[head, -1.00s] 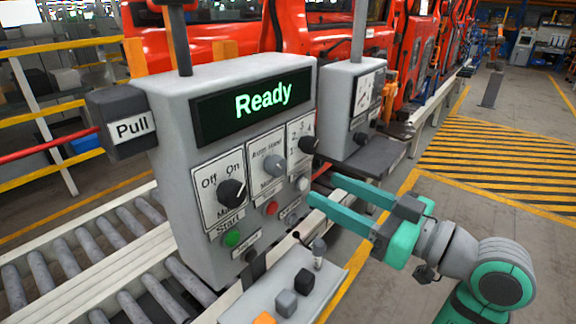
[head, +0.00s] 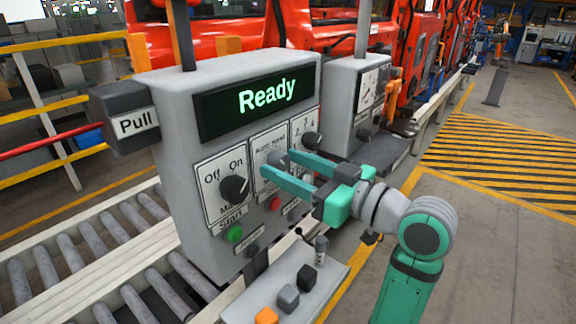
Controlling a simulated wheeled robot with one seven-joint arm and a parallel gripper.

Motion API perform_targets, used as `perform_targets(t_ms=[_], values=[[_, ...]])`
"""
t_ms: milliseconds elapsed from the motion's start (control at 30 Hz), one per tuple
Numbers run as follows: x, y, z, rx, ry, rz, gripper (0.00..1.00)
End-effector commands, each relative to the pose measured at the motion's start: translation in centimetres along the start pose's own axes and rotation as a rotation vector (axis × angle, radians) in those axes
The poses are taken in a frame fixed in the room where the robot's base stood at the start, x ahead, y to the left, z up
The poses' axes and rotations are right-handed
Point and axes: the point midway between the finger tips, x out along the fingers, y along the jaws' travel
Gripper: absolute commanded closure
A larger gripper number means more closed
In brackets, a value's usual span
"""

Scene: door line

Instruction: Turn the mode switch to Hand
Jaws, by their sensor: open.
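The grey control box (head: 185,105) stands at centre left, its display (head: 262,98) reading "Ready". The mode switch, a grey knob (head: 277,159) under an Auto/Hand label, is in the middle of the panel. My gripper's fingers partly cover its plate, and its exact pointing is hard to tell. My gripper (head: 277,169) is open, with its two teal fingertips at the panel, close around or just in front of this knob. Contact cannot be told. A black Off/On knob (head: 234,188) sits to the left and another black knob (head: 311,140) to the right.
A green Start button (head: 234,234) and a red button (head: 274,203) lie below the knobs. A second grey box (head: 343,100) stands behind to the right. Open floor lies at right.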

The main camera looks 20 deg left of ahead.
Motion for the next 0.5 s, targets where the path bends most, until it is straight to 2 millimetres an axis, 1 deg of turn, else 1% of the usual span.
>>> perform_targets(t_ms=[267, 300, 367, 400, 467, 500], values=[[0.16, 0.05, -0.01, 0.000, 0.000, 0.001, 0.49], [0.21, 0.01, -0.01, 0.000, 0.000, 0.000, 0.51], [0.23, 0.00, -0.01, 0.000, 0.000, 0.000, 0.66], [0.23, 0.00, -0.01, 0.000, 0.000, 0.000, 0.75], [0.23, 0.00, -0.01, 0.000, 0.000, 0.000, 0.90], [0.23, 0.00, -0.01, 0.000, 0.000, 0.000, 0.90]])
